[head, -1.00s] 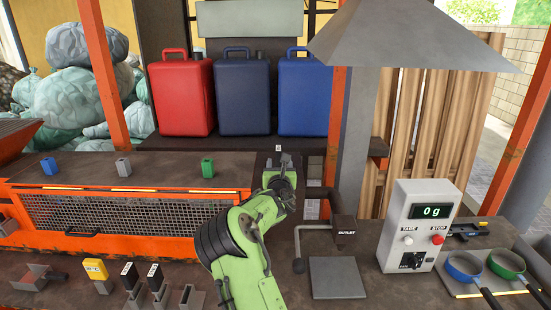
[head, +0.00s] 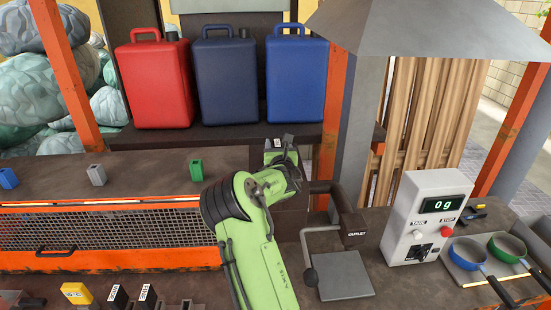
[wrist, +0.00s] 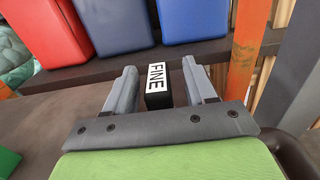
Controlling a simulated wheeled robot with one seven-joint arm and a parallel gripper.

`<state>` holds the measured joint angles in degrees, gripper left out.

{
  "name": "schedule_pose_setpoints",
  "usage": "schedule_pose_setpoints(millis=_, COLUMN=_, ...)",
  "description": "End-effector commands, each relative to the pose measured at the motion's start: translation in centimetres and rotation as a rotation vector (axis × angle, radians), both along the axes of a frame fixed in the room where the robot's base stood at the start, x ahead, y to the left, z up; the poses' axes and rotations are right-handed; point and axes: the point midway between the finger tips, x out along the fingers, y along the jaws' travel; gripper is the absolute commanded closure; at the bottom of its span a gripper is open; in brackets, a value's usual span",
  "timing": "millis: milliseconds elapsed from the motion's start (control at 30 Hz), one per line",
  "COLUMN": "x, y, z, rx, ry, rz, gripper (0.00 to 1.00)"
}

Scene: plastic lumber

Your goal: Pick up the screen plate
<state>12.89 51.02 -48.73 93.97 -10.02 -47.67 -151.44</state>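A black screen plate with a white label reading "FINE" (wrist: 158,85) stands between the fingers of my gripper (wrist: 159,68) in the wrist view. Gaps show on both sides of it, so the fingers are open around it and not touching it. In the head view the white label (head: 278,142) shows at the far end of my gripper (head: 283,152), on the dark machine top. The arm hides the lower part of the plate. Two other black plates with white labels (head: 118,297) (head: 147,295) stand at the front left edge of the head view.
Red (head: 154,83), dark blue (head: 226,80) and blue (head: 297,78) canisters stand on a shelf behind my gripper. The outlet (head: 352,228) and its lever are to the right. A scale (head: 425,222) and two pans (head: 470,252) are farther right. A yellow block (head: 76,293) is front left.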

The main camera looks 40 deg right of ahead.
Motion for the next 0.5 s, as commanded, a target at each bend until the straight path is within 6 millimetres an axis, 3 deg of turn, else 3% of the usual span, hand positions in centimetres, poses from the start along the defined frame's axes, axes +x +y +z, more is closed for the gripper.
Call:
schedule_pose_setpoints(millis=33, x=0.05, y=0.05, z=-0.08, rx=0.001, ry=0.001, rz=0.001, gripper=0.51)
schedule_pose_setpoints(millis=333, x=0.11, y=0.09, z=-0.21, rx=0.003, ry=0.002, rz=0.002, gripper=0.97)
schedule_pose_setpoints(millis=500, x=0.09, y=0.08, z=-0.3, rx=0.005, ry=0.004, rz=0.001, gripper=1.0)
